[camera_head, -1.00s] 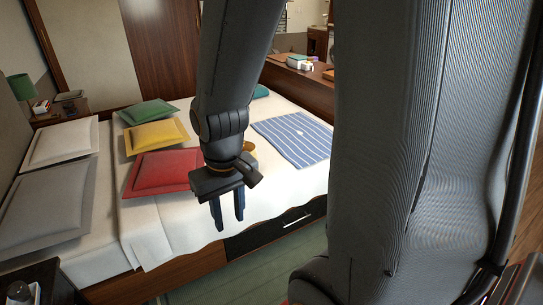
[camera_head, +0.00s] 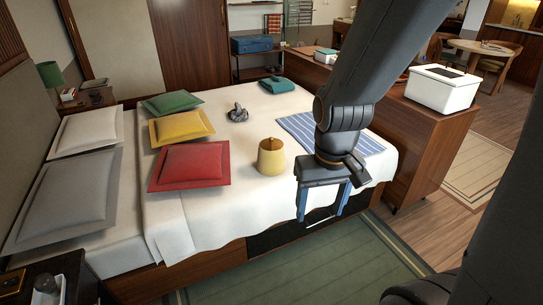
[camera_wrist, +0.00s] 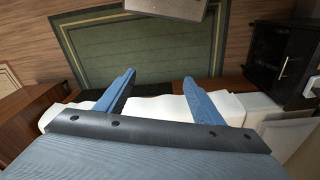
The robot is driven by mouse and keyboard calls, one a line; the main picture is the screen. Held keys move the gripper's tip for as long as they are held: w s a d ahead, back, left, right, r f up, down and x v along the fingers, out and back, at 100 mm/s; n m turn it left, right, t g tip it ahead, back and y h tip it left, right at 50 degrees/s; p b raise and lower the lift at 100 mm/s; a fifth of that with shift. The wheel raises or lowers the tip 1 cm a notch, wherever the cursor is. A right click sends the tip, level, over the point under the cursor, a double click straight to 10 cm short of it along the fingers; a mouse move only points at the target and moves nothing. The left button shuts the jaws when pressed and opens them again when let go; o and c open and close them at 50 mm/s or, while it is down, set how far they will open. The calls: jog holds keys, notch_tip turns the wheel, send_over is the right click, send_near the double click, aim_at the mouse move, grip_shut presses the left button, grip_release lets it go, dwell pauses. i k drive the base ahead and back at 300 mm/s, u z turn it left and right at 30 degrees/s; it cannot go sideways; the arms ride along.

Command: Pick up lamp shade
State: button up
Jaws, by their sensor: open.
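A yellow, rounded, shade-like object (camera_head: 271,160) with a brown top stands upright on the white bed, right of the red pillow. It may be the lamp shade. A green lamp shade (camera_head: 50,74) also shows at the far left, by the bedside. My gripper (camera_head: 321,214) is open and empty, its blue fingers pointing down near the bed's front edge, to the right of the yellow object in the picture. In the wrist view my open fingers (camera_wrist: 158,78) have nothing between them; neither shade shows there.
The bed holds red (camera_head: 194,163), yellow (camera_head: 181,127) and green (camera_head: 172,102) pillows, a striped blue cloth (camera_head: 298,124) and a small grey object (camera_head: 238,113). A wooden cabinet with a white box (camera_head: 440,91) stands right. A green rug (camera_head: 330,268) lies in front.

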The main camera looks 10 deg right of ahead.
aim_at(270, 161)
jog(key=u, duration=0.5)
jog(key=i, duration=0.55)
jog(key=z, duration=1.35)
